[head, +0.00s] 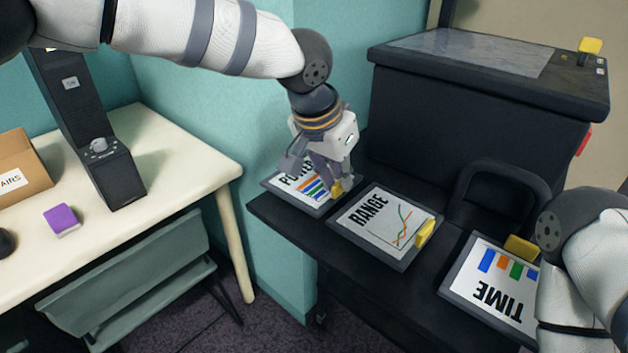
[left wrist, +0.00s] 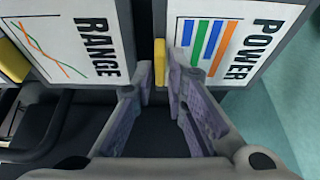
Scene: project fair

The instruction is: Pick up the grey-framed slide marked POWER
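The POWER slide (head: 268,183) lies on the dark shelf at its left end, grey-framed, with coloured bars and a yellow tab. My left gripper (head: 333,182) reaches down over its right side and hides part of the card. In the left wrist view, the POWER slide (left wrist: 236,45) is at upper right. Its yellow tab (left wrist: 160,65) shows between the two fingertips of my left gripper (left wrist: 160,78), which are close on either side. Whether they press on it is unclear. My right arm shows at lower right in the head view; its gripper is out of view.
The RANGE slide (head: 375,232) lies close beside the POWER slide. The TIME slide (head: 490,292) is further right, partly behind my right arm. A black machine (head: 480,110) stands behind the shelf (head: 290,232). A cream table (head: 175,150) is at left; a teal wall separates them.

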